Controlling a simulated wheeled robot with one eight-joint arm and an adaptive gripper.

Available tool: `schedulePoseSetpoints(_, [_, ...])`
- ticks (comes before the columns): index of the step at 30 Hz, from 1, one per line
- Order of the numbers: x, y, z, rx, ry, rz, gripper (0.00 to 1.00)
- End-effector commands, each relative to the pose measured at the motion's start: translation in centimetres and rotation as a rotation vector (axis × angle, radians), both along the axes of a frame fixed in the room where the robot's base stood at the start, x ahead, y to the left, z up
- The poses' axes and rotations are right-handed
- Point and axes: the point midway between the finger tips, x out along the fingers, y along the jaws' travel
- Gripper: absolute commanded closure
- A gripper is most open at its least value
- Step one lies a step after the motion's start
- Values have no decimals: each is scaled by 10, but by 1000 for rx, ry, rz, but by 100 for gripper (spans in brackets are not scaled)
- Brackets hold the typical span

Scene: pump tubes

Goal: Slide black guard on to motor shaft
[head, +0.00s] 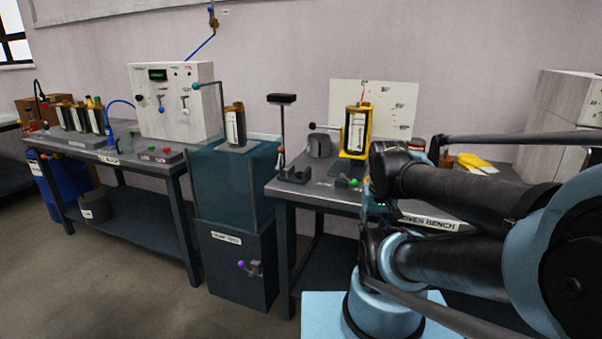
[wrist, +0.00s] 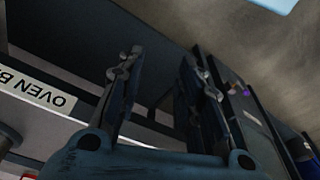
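My gripper (wrist: 162,70) shows in the wrist view with its two fingers spread and nothing between them. It is beside the front edge of the oven bench (wrist: 78,100), whose label shows at the left. In the head view my arm hides the gripper. On the oven bench (head: 330,197) a dark grey rounded block (head: 319,146) stands at the back left, beside a yellow holder (head: 347,151) with a dark tube unit (head: 356,128). I cannot tell for sure which piece is the black guard or the motor shaft.
A thin post with a black top (head: 282,98) stands at the bench's left end, with small parts around its foot. A teal tank (head: 235,185) on a dark cabinet (head: 238,272) stands left of the bench. Yellow gloves (head: 474,162) lie at the back right. Open floor shows at lower left.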

Motion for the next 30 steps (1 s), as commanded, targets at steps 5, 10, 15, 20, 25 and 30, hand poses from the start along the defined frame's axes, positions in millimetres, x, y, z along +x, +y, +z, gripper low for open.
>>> schedulePoseSetpoints(5, [0, 0, 0, 0, 0, 0, 67])
schedulePoseSetpoints(10, [0, 0, 0, 0, 0, 0, 67])
schedulePoseSetpoints(15, [-6, 1, 10, -2, -9, 16, 46])
schedulePoseSetpoints(20, [15, 7, 37, -11, 4, 97, 46])
schedulePoseSetpoints(25, [52, 21, 80, -28, 28, 244, 46])
schedulePoseSetpoints(30, [93, 40, 119, -44, 51, 397, 46])
